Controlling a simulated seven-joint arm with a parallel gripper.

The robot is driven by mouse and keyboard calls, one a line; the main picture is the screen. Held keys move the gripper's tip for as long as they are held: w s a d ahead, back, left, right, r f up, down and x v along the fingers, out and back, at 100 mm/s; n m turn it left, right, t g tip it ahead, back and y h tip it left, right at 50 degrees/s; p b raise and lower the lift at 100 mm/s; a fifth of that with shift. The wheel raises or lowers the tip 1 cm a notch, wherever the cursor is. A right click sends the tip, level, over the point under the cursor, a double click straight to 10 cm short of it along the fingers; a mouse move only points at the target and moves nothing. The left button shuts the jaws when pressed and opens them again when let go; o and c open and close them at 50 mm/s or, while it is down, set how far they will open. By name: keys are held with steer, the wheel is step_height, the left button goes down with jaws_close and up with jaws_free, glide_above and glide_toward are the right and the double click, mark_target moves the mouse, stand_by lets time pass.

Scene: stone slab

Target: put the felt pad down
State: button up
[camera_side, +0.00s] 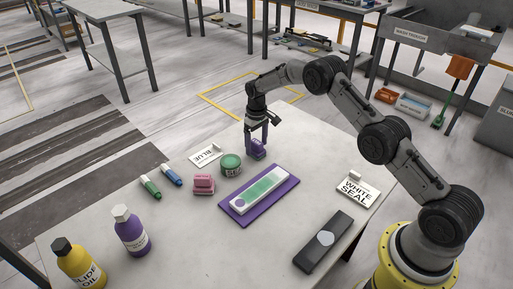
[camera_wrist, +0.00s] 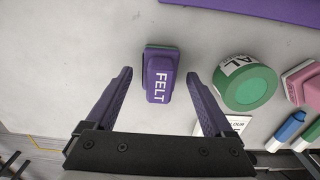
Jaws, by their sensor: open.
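The felt pad (camera_wrist: 160,78) is a small purple block marked FELT. It also shows in the side view (camera_side: 257,149), on the slab near its far edge. In the wrist view it sits between the fingers of my gripper (camera_wrist: 159,98), with a visible gap on each side. My gripper is open, and in the side view (camera_side: 257,138) its fingers reach down around the pad. The pad appears to rest on the slab, though the fingers partly cover it in the side view.
On the stone slab (camera_side: 190,250), a green tin (camera_side: 231,165) stands close beside the pad. Pink blocks (camera_side: 203,184), markers, bottles, a dark bar (camera_side: 310,260) and label cards stand around. The slab's front middle is clear.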

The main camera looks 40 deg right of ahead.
step_height(320, 180, up, 11)
steer(key=shift+f, duration=0.2)
step_height(320, 180, up, 11)
steer(key=t, duration=0.1)
glide_above(257, 142)
steer(key=s+a, duration=0.2)
steer(key=s, duration=0.3)
steer(key=s+a+r+t, duration=0.2)
steer(key=s+a+r, duration=0.1)
steer(key=s+r, duration=0.75)
steer(key=s+a+t, duration=0.1)
steer(key=s+a, duration=0.1)
steer(key=s, duration=1.1)
steer(key=s+a+f+t, duration=0.1)
steer(key=s+a, duration=0.1)
steer(key=s, duration=1.2)
steer(key=shift+s+f+t, duration=0.15)
steer(key=shift+f+t, duration=0.15)
steer(key=shift+o, duration=0.6)
